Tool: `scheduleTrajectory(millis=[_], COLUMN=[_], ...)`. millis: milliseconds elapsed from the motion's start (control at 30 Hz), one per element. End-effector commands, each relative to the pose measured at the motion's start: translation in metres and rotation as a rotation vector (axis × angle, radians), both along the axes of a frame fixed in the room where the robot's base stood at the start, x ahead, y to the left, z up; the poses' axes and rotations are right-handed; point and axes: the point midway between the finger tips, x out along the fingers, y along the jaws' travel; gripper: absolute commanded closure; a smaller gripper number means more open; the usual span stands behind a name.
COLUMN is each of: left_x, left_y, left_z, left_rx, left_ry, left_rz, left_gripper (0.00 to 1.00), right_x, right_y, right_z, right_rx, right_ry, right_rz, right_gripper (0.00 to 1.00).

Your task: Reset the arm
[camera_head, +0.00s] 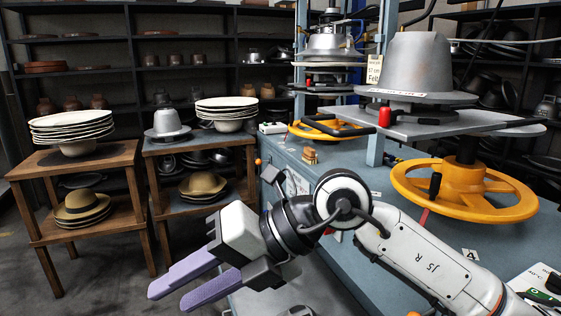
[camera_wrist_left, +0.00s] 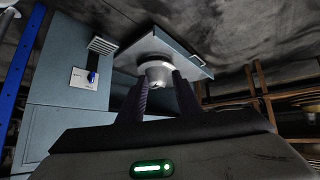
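My right arm (camera_head: 425,262) reaches across the front of the blue-grey bench in the head view. Its gripper (camera_head: 170,296) points to the lower left, with two purple fingers apart and nothing between them. My left gripper does not show in the head view. In the left wrist view the left gripper (camera_wrist_left: 161,80) has its two dark fingers apart. A round grey metal piece (camera_wrist_left: 157,72) under a pale square plate (camera_wrist_left: 182,52) shows between and beyond the fingertips. I cannot tell whether they touch it.
The bench (camera_head: 330,177) carries a press with a large grey hat form (camera_head: 417,62) and yellow handwheels (camera_head: 460,188). Wooden stands (camera_head: 85,160) with stacked pale brims (camera_head: 70,125) and tan hats (camera_head: 82,205) are at left. Dark shelves line the back. Floor at lower left is clear.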

Motion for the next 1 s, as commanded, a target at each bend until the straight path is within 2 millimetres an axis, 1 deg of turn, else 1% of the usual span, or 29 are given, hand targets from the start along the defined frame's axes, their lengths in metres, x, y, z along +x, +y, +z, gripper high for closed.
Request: scheduleTrajectory(millis=[33, 100, 167, 200, 267, 333, 367, 400, 467, 500, 567, 600, 667, 700, 733, 767, 800, 867, 900, 967, 1000], left_x=[0.0, 0.0, -0.001, -0.001, -0.001, -0.001, 0.0, 0.0, 0.001, 0.001, 0.002, 0.002, 0.002, 0.002, 0.002, 0.002, 0.002, 0.002, 0.002, 0.002, 0.002], left_y=[0.0, 0.0, 0.001, 0.001, 0.001, 0.001, 0.001, 0.001, 0.001, 0.001, 0.001, 0.001, 0.002, 0.002, 0.002, 0.002, 0.002, 0.002, 0.002, 0.003, 0.003], left_z=[0.005, 0.007, 0.008, 0.009, 0.011, 0.015, 0.017, 0.019, 0.023, 0.025, 0.027, 0.029, 0.031, 0.031, 0.032, 0.033, 0.034, 0.036, 0.037, 0.039, 0.041], left_rx=[0.001, 0.002, 0.003, 0.004, 0.004, 0.004, 0.004, 0.004, 0.005, 0.005, 0.006, 0.006, 0.008, 0.009, 0.009, 0.009, 0.009, 0.009, 0.01, 0.01, 0.01], left_ry=[0.001, 0.004, 0.008, 0.01, 0.011, 0.009, 0.008, 0.007, 0.005, 0.003, 0.003, 0.003, 0.003, 0.004, 0.004, 0.004, 0.004, 0.004, 0.004, 0.003, 0.003], left_rz=[0.001, 0.002, 0.003, 0.003, 0.005, 0.005, 0.006, 0.007, 0.006, 0.007, 0.007, 0.008, 0.008, 0.009, 0.009, 0.009, 0.01, 0.01, 0.01, 0.01, 0.01], left_gripper=[0.69, 0.69, 0.69, 0.69, 0.69, 0.69, 0.69, 0.69, 0.69, 0.69, 0.69, 0.69, 0.69, 0.69, 0.69, 0.69, 0.69, 0.69, 0.69, 0.69, 0.69], right_x=[-0.018, -0.034, -0.039, -0.038, -0.031, -0.014, -0.006, 0.008, 0.028, 0.041, 0.058, 0.067, 0.074, 0.074, 0.073, 0.07, 0.064, 0.049, 0.036, 0.013, -0.004], right_y=[0.012, 0.022, 0.024, 0.022, 0.014, -0.002, -0.011, -0.024, -0.047, -0.064, -0.091, -0.109, -0.136, -0.152, -0.163, -0.174, -0.188, -0.207, -0.219, -0.234, -0.243], right_z=[0.007, 0.023, 0.039, 0.049, 0.061, 0.069, 0.069, 0.066, 0.055, 0.042, 0.014, -0.009, -0.047, -0.073, -0.093, -0.113, -0.14, -0.18, -0.206, -0.242, -0.264], right_rx=[0.134, 0.323, 0.484, 0.591, 0.744, 0.913, 0.979, 1.064, 1.178, 1.245, 1.327, 1.37, 1.414, 1.43, 1.435, 1.436, 1.432, 1.41, 1.388, 1.343, 1.309], right_ry=[0.099, 0.217, 0.317, 0.382, 0.48, 0.591, 0.638, 0.699, 0.79, 0.849, 0.937, 0.994, 1.074, 1.121, 1.156, 1.191, 1.234, 1.297, 1.338, 1.398, 1.435], right_rz=[0.033, 0.052, 0.038, 0.017, -0.037, -0.131, -0.18, -0.255, -0.384, -0.48, -0.641, -0.755, -0.924, -1.034, -1.115, -1.194, -1.299, -1.452, -1.55, -1.693, -1.781], right_gripper=[0.65, 0.65, 0.65, 0.65, 0.65, 0.65, 0.65, 0.65, 0.65, 0.65, 0.65, 0.65, 0.65, 0.65, 0.65, 0.65, 0.65, 0.65, 0.65, 0.65, 0.65])
